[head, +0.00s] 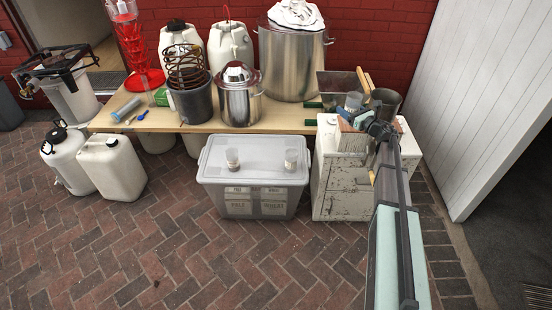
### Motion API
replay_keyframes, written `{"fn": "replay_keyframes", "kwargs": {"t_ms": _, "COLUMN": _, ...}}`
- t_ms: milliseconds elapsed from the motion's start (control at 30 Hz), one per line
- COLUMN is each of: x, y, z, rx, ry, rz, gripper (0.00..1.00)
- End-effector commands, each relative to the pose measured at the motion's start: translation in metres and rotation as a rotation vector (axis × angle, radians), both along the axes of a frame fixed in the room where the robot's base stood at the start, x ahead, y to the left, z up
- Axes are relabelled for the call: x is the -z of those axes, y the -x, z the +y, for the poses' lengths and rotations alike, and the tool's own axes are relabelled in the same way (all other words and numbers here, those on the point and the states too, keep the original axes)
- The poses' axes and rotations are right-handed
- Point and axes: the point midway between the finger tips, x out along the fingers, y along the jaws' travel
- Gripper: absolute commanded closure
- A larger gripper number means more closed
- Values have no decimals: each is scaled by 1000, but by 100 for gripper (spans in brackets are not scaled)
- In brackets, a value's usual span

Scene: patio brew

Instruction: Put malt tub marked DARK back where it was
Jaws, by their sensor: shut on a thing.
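My gripper (364,117) is at the right, over the worn white cabinet, at the end of my arm. No marking on this tub is readable.
The white cabinet (340,188) holds a brush (353,138) and tools beside my gripper. Behind stands a wooden table (180,122) with a steel pot (240,95), a large kettle (290,65) and white canisters.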

Motion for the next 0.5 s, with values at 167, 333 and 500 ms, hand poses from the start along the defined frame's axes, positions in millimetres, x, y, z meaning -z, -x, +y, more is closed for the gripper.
{"fn": "replay_keyframes", "kwargs": {"t_ms": 167, "x": 21, "y": -2, "z": 68, "rx": -75, "ry": -2, "rz": 3, "gripper": 62}}
{"fn": "replay_keyframes", "kwargs": {"t_ms": 333, "x": 52, "y": 0, "z": 137, "rx": -151, "ry": -2, "rz": 3, "gripper": 62}}
{"fn": "replay_keyframes", "kwargs": {"t_ms": 500, "x": 88, "y": 3, "z": 203, "rx": -225, "ry": -2, "rz": 4, "gripper": 62}}
